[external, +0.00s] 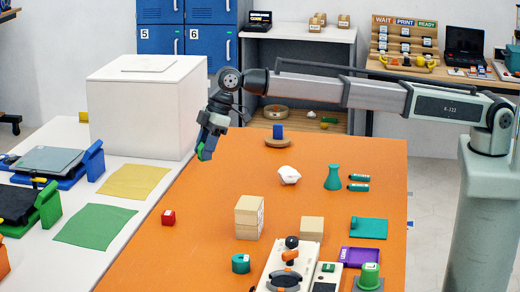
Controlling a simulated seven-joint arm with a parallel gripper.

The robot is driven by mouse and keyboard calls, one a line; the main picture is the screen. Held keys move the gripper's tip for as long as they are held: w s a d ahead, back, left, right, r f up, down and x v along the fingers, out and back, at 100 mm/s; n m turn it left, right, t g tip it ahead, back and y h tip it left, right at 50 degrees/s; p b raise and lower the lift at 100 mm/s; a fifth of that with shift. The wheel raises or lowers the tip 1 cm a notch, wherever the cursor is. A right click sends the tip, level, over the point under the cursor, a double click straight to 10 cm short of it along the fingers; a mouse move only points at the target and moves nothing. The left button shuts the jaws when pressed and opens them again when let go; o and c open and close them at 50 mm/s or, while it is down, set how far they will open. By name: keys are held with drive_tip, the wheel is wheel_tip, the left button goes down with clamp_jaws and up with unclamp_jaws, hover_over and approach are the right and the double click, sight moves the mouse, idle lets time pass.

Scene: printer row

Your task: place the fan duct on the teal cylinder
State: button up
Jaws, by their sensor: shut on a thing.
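My gripper (207,143) is above the far left part of the orange table (200,235), pointing down. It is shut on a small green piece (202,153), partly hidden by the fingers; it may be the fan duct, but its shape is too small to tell. A short teal cylinder (240,264) stands near the front of the table, well apart from my gripper and nearer the camera. Two small teal cylinders (358,187) lie on their sides at the right, beside a teal flask-shaped piece (333,178).
A white machine (285,268) is to the cylinder's right. The table's left front is clear.

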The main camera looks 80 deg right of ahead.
drive_tip(key=s+a+n, duration=0.1)
drive_tip(key=s+a, duration=0.3)
drive_tip(key=a, duration=0.5)
drive_tip(key=s+a+n, duration=0.1)
drive_tip(key=s+a, duration=0.3)
drive_tip(key=a, duration=0.5)
wheel_tip(320, 180, up, 2)
drive_tip(key=n+g+y, duration=0.2)
drive_tip(key=n+g, duration=0.2)
drive_tip(key=n, duration=0.4)
hover_over(239, 262)
drive_tip(key=d, duration=0.2)
drive_tip(key=shift+h, duration=0.3)
drive_tip(key=shift+a+f, duration=0.1)
drive_tip(key=shift+f, duration=4.65)
drive_tip(key=shift+f, duration=0.15)
drive_tip(key=o, duration=1)
